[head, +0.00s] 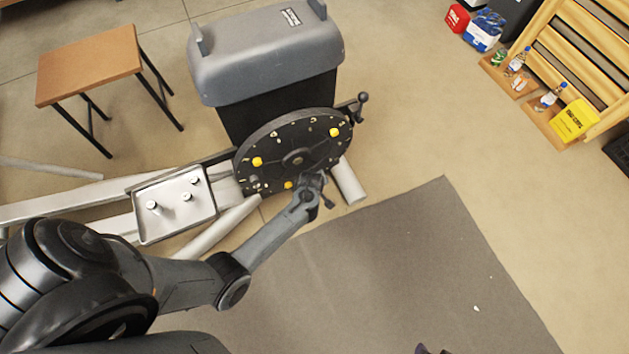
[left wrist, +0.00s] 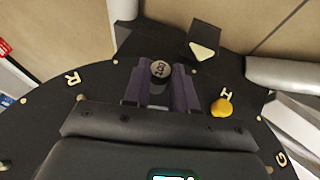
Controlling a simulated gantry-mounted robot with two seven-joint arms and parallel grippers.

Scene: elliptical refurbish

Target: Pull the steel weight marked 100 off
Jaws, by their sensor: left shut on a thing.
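A steel weight (left wrist: 161,70) with a 100-like marking on its round end stands on the black disc (left wrist: 45,140) in the left wrist view. My left gripper (left wrist: 160,88) is shut on it, one purple finger on each side. In the head view my left gripper (head: 312,183) is at the lower right edge of the disc (head: 285,135), and the weight is hidden behind it. Only purple tips of my right gripper (head: 430,350) show at the bottom edge of the head view.
Yellow knobs (head: 257,162) and letters dot the disc; one knob (left wrist: 221,107) is close to my left fingers. A metal tray (head: 174,225) with several steel weights lies left of the disc. A grey housing (head: 265,55) stands behind.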

